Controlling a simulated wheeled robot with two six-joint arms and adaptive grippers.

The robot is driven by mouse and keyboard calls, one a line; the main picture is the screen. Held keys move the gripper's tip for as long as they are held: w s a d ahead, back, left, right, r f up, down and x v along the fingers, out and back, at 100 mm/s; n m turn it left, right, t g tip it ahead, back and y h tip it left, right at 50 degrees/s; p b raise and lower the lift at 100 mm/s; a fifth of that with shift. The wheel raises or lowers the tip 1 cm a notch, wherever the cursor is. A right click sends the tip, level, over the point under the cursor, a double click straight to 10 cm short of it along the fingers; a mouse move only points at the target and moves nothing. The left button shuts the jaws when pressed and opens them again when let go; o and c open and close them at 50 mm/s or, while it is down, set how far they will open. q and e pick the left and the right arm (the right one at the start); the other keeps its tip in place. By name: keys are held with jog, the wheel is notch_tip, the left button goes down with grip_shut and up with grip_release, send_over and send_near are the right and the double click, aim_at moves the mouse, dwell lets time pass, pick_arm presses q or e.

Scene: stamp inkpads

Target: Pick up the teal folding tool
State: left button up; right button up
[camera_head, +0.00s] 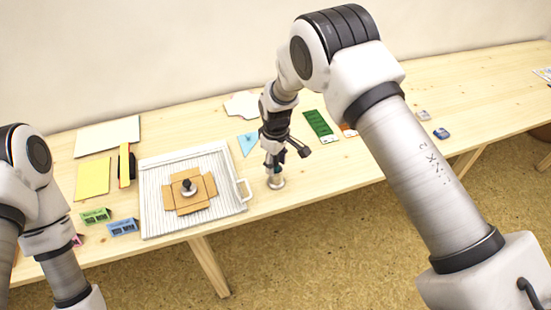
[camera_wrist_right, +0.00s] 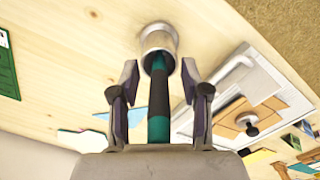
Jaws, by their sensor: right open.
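The teal folding tool (camera_wrist_right: 157,126), a slim teal shaft with a black band, stands in a small silver metal cup (camera_wrist_right: 158,40). In the right wrist view it lies between the two parted fingers of my right gripper (camera_wrist_right: 160,78), with a gap visible on each side. In the head view my right gripper (camera_head: 274,163) is directly over the cup (camera_head: 276,182), near the table's front edge, and the tool is mostly hidden by it. My left arm enters at the left, but its gripper is out of the picture.
A ribbed white tray (camera_head: 152,205) holding an unfolded cardboard box (camera_head: 187,207) with a dark-knobbed stamp (camera_head: 188,187) is left of the cup. A blue triangle (camera_head: 247,142) and a green pad (camera_head: 318,123) lie behind.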

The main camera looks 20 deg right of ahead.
grip_shut()
